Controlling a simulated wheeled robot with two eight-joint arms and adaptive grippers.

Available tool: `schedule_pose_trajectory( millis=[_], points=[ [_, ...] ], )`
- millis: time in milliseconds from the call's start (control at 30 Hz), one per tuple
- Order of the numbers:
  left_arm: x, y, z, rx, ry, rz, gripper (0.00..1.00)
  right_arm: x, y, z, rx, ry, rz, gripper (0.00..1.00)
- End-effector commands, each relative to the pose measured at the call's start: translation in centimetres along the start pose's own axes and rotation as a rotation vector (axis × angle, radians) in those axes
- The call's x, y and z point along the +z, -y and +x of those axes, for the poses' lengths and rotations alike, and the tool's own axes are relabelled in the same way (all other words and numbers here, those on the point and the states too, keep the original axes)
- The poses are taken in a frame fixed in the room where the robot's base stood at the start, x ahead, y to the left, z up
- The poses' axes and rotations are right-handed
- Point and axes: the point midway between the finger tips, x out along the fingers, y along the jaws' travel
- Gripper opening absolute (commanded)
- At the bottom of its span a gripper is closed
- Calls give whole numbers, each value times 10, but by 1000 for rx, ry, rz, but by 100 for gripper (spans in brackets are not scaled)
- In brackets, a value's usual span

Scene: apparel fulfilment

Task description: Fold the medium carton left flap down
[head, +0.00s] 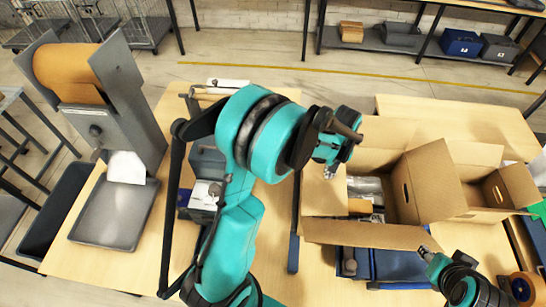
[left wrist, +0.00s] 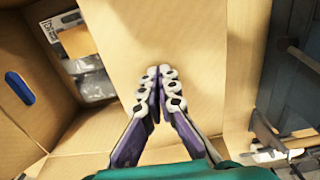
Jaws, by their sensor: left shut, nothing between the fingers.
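The medium carton (head: 402,190) stands open on the table, with packed items (head: 366,190) showing inside. Its left flap (head: 317,195) is a tan panel along the left of the opening; it fills the middle of the left wrist view (left wrist: 205,60). I cannot tell its exact tilt. My left gripper (head: 331,172) is over this flap, shut and empty, its fingertips (left wrist: 160,72) together against or just above the cardboard. The front flap (head: 365,233) sticks out toward me. My right gripper (head: 428,252) is by that flap's right end; its fingers are too small to read.
Another open carton (head: 505,187) stands at the right. A grey tray (head: 112,212) and a paper dispenser (head: 95,85) are at the left. A tape roll (head: 524,288) is at the lower right.

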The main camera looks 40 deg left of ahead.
Motion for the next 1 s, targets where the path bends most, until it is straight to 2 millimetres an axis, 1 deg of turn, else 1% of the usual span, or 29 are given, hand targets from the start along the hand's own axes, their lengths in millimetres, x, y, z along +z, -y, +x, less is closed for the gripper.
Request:
schedule_pose_trajectory(
  millis=[300,567,767,867,1000],
  points=[
    [0,0,0,0,0,0,0,0,0,0,0,0,0,40],
    [0,0,12,0,0,0,0,6,0,9,0,0,0,40],
    [0,0,10,0,0,0,0,5,0,7,0,0,0,40],
    [0,0,3,0,0,0,0,2,0,4,0,0,0,40],
    [0,0,-21,0,0,0,0,-7,0,-10,0,0,0,40]
  ],
)
